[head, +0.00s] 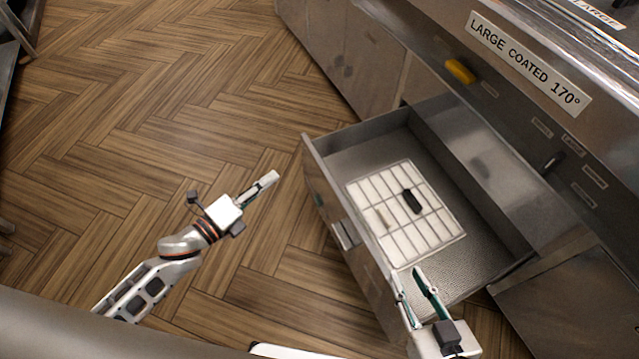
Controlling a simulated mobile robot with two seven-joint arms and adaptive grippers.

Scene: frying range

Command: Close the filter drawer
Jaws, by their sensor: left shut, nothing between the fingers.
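The filter drawer (318,165) is a steel drawer pulled well out from the range at the right of the head view. Its front panel faces left, with a handle (343,234) midway along it. A white gridded filter (440,228) lies flat inside. My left gripper (270,179) is shut and empty, left of the drawer front and apart from it in the picture. My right gripper (408,279) is open at the drawer's near end, by the front panel's near corner. I cannot tell whether its fingers touch the panel, and its arm is mostly out of view.
A small dark piece (411,200) lies on the filter. The range front (500,150) carries a yellow knob (460,71), a dark knob (554,161) and a "LARGE COATED 170°" label (528,62). Closed cabinet doors (345,60) stand beyond. The wood floor (150,120) at left is clear.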

